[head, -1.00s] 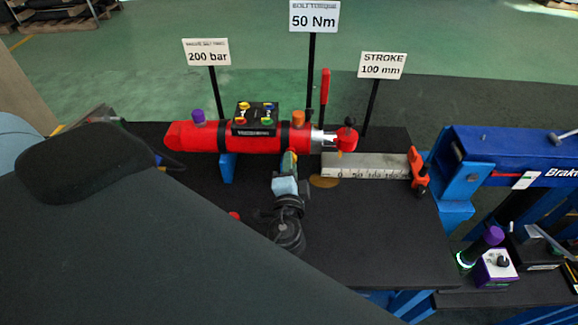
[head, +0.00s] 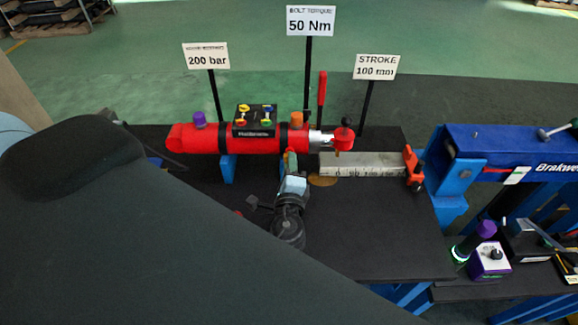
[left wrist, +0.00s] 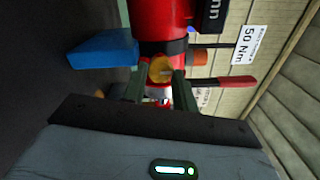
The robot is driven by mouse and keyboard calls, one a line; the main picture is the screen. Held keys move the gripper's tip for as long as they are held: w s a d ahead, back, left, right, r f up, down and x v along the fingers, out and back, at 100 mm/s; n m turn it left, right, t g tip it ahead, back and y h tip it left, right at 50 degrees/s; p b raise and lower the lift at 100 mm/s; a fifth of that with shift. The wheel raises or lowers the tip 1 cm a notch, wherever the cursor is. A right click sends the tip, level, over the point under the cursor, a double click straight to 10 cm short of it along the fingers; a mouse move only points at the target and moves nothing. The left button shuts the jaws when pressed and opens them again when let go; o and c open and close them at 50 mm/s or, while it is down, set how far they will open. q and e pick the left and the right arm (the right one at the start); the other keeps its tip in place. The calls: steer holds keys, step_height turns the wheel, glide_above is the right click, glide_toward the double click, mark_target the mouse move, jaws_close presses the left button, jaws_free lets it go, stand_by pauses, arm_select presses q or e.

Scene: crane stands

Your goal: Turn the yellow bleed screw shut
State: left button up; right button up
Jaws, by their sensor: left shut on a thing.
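A red cylinder (head: 250,142) lies across the black bench. The yellow bleed screw (left wrist: 161,70) shows in the left wrist view as a round yellow head at the side of this cylinder. My left gripper (left wrist: 155,88) is shut on it, one finger on each side. In the head view my left gripper (head: 290,160) reaches up to the near side of the cylinder, close to its right end. There the fingers hide most of the screw. My right gripper is in neither view now.
A black block (head: 254,122) with coloured knobs sits on the cylinder. A purple cap (head: 199,119) and an orange cap (head: 296,118) stand beside it. A scale plate (head: 370,164) lies to the right. The front of the bench (head: 370,240) is clear.

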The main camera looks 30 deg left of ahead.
arm_select(q)
steer(key=shift+r, duration=0.15)
steer(key=o, duration=1)
steer(key=shift+f, duration=0.2)
